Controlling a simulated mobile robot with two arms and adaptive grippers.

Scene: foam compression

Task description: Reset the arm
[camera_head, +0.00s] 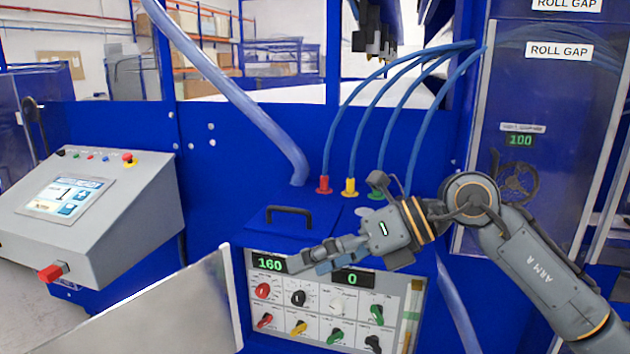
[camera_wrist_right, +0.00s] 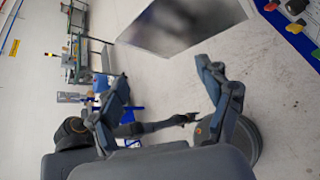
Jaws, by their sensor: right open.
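My right gripper (camera_head: 325,258) is at the end of the grey arm that comes in from the right. It is in front of the upper part of the knob panel (camera_head: 320,312) and covers part of the area between the two green displays. In the right wrist view my right gripper (camera_wrist_right: 163,76) is open, with its two fingers apart and nothing between them. A dark arm with an orange ring, seemingly my left one, also shows in the right wrist view. Its slim end (camera_wrist_right: 185,119) is too small to tell open or shut. No left arm shows in the head view.
A grey console (camera_head: 120,215) with a screen and a red knob stands at the left. A blue box with a black handle (camera_head: 290,214) sits above the knob panel. Blue hoses (camera_head: 345,110) run down to coloured fittings. A grey sheet (camera_head: 185,312) is at lower left.

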